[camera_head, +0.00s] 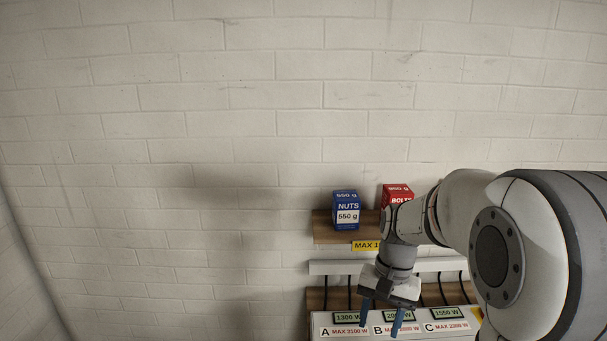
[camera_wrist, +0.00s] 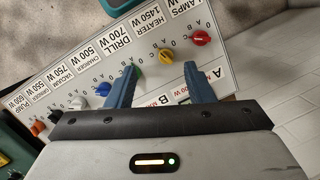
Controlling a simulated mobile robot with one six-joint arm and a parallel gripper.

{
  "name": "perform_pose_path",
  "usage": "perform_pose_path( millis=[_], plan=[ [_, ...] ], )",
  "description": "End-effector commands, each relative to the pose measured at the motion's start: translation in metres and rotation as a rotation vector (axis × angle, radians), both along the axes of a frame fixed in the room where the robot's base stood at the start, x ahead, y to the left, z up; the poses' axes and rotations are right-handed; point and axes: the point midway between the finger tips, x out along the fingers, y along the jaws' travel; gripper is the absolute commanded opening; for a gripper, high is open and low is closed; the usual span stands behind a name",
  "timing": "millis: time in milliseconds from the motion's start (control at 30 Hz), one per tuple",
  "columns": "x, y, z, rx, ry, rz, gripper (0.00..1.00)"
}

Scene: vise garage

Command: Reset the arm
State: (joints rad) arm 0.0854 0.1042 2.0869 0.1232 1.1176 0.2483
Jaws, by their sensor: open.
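My gripper (camera_head: 382,318) is at the lower right in the head view, with its two blue fingers pointing down and spread apart. It hangs in front of a white panel with displays (camera_head: 468,315) and the labels A, B and C. In the wrist view my gripper (camera_wrist: 158,85) is open and nothing shows between its fingers except the panel (camera_wrist: 95,55) behind. My arm reaches in from the right side of the head view and is bent down at the wrist.
A blue NUTS box (camera_head: 346,211) and a partly hidden red BOLTS box (camera_head: 396,194) stand on a wooden shelf (camera_head: 325,229). The wrist view shows a yellow knob (camera_wrist: 199,38), a red knob (camera_wrist: 165,56) and a blue knob (camera_wrist: 103,89) on the panel. The brick wall at left is bare.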

Motion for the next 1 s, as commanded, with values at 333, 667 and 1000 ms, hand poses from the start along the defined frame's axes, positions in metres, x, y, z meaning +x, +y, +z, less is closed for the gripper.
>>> perform_pose_path(
  millis=[333,667,1000],
  plan=[
    [-0.081,0.008,0.047,-0.083,-0.284,0.23,0.48],
    [-0.128,0.008,0.054,-0.147,-0.449,0.371,0.48],
    [-0.131,0.008,0.054,-0.153,-0.462,0.385,0.48]
  ],
)
